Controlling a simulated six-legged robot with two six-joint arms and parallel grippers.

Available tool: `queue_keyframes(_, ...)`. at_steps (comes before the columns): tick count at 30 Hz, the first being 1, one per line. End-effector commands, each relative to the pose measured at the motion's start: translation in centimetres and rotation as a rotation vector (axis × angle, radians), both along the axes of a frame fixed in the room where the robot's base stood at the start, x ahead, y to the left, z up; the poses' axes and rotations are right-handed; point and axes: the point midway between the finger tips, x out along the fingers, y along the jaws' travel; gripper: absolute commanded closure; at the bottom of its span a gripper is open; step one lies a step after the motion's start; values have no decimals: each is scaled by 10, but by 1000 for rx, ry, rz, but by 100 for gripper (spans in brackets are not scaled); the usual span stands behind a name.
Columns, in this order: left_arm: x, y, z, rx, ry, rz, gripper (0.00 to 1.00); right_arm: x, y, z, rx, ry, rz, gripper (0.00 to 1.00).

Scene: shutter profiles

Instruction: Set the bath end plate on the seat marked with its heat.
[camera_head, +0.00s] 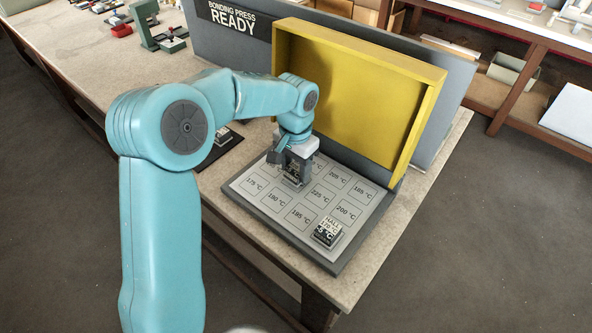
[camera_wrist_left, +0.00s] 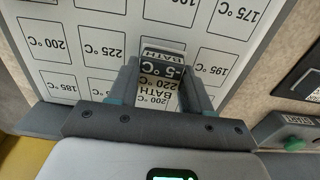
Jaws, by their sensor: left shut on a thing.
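My left gripper (camera_head: 294,176) is shut on the bath end plate (camera_wrist_left: 164,68), a small block with a dark band reading -5 °C and pale labels reading BATH and 220. The gripper holds it over the middle of the seat board (camera_head: 258,205), a grey panel of outlined seats marked with heats. Whether the plate touches the board I cannot tell. The gripper and plate hide the seat under them. Seats marked 225 °C (camera_wrist_left: 110,45) and 195 °C (camera_wrist_left: 206,68) show on either side of it. My right gripper is not in view.
The hall end plate (camera_head: 327,233) sits on the board's near right corner. The yellow press lid (camera_head: 350,90) stands open behind the board. A dark mat (camera_head: 212,157) with a small block lies left of the board. A grey box with a green button (camera_wrist_left: 292,133) stands nearby.

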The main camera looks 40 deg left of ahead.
Motion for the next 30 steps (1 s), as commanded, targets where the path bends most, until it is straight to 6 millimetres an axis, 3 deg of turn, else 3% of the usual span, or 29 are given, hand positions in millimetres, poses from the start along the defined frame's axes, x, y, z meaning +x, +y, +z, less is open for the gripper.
queue_keyframes(3,1,0,-15,0,1,-1,86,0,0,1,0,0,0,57)
queue_keyframes(5,1,0,-18,0,0,-1,91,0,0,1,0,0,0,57)
queue_keyframes(10,1,0,-18,0,1,-1,91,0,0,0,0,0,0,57)
queue_keyframes(11,1,0,-18,0,1,-1,45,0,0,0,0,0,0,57)
queue_keyframes(13,1,0,-18,0,1,-1,23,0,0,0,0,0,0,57)
queue_keyframes(23,1,0,-15,1,-2,-1,23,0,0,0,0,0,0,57)
queue_keyframes(26,2,0,-3,1,-5,0,23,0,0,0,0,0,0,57)
queue_keyframes(30,3,0,28,0,-8,-1,23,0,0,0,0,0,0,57)
